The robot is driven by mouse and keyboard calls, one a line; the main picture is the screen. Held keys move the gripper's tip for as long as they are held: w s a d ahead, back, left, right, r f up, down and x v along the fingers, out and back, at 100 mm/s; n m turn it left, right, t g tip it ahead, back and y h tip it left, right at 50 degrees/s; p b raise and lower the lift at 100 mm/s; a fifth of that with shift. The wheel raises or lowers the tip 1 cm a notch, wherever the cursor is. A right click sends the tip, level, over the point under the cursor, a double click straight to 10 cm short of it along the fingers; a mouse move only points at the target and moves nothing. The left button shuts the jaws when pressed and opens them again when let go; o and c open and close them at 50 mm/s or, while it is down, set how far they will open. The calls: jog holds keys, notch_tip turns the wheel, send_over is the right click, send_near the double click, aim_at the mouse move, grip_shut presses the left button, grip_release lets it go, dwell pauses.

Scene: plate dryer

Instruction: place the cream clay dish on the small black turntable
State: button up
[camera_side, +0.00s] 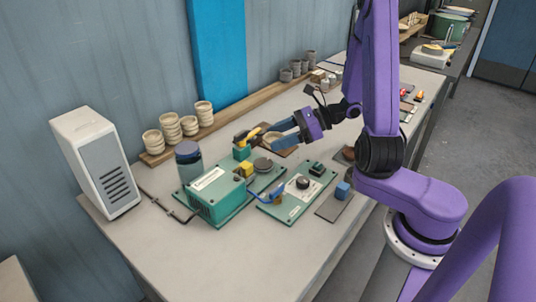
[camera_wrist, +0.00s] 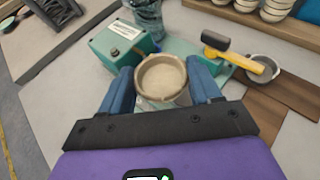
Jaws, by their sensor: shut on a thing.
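The cream clay dish (camera_wrist: 161,78) is held upright between the two blue fingers of my gripper (camera_wrist: 162,90) in the wrist view. In the side view my gripper (camera_side: 272,134) is above the table, behind the green machine, and the dish shows only in small part between its fingers. The small dark turntable (camera_side: 263,164) is a round disc on the green base plate, in front of and below my gripper in the side view. I cannot make it out in the wrist view; the dish and fingers may cover it.
A green box (camera_side: 216,194) and a dark-lidded jar (camera_side: 189,162) stand left of the turntable. A yellow-handled tool (camera_wrist: 236,60) and a grey bowl (camera_wrist: 263,68) lie near a wooden board (camera_wrist: 254,104). A green control panel (camera_side: 296,195) is at the right. Stacked bowls (camera_side: 171,131) line the wall.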

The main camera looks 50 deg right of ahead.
send_over(268, 162)
jog(key=shift+a+f, duration=0.1)
jog(key=shift+f, duration=4.05)
jog(key=shift+f, duration=0.15)
jog(key=o, duration=1)
jog(key=shift+o, duration=0.2)
